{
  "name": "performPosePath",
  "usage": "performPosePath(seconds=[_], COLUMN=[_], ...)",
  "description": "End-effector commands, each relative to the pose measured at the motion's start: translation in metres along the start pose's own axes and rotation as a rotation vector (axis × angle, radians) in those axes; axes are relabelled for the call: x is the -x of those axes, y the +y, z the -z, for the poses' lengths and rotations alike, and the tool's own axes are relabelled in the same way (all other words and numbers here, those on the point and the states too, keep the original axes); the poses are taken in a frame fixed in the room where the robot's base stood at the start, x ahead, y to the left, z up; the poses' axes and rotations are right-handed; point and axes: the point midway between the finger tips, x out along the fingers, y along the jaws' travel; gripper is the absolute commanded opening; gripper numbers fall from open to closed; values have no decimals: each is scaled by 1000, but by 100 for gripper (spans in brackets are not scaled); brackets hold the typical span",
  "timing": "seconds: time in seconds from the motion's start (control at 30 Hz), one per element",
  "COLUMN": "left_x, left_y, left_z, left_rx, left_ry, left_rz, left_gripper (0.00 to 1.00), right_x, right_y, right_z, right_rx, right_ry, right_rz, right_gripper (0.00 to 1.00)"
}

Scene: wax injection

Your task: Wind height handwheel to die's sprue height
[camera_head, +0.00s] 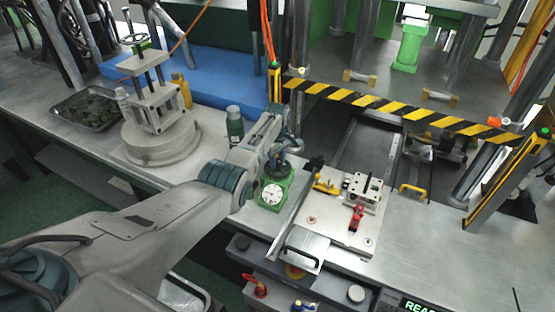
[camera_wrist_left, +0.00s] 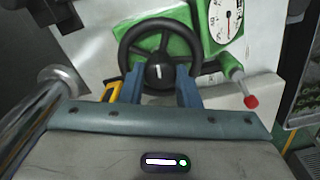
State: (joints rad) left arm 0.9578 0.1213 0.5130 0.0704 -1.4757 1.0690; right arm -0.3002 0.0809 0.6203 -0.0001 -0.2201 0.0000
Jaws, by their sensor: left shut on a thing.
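The black height handwheel (camera_wrist_left: 160,27) fills the upper middle of the left wrist view, on a green housing (camera_wrist_left: 196,15) with a white dial (camera_wrist_left: 226,18). My left gripper (camera_wrist_left: 160,82) has its two blue fingers on either side of the wheel's dark hub, shut on it. In the head view the handwheel (camera_head: 284,170) is partly hidden by my left gripper (camera_head: 277,158), above the dial box (camera_head: 270,195). The metal die (camera_head: 365,187) sits on a plate right of the dial; its sprue is too small to make out. My right gripper is out of view.
A yellow-black striped bar (camera_head: 400,109) crosses behind the plate. A red clamp (camera_head: 356,217) and a yellow handle (camera_head: 326,186) stand by the die. A round-based metal fixture (camera_head: 160,145) is at left. Bare tabletop (camera_head: 440,235) lies at right.

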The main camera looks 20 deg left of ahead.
Motion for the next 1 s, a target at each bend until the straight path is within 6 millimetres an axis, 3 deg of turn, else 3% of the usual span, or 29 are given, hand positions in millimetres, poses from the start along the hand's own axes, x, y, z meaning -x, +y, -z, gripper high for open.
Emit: performPosePath(seconds=[0.33,0.83,0.87,0.97,1.0], left_x=[5,5,5,4,4], left_y=[2,2,2,2,2], left_z=[3,3,3,2,2], left_rx=[129,148,148,147,147], left_ry=[6,7,7,6,5], left_rz=[-9,-9,-9,-8,-7], left_gripper=[6,6,31,51,51], right_x=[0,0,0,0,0], right_y=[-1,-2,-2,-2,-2], right_z=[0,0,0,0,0], right_rx=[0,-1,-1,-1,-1], right_ry=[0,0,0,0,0], right_rz=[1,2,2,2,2], right_gripper=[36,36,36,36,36])
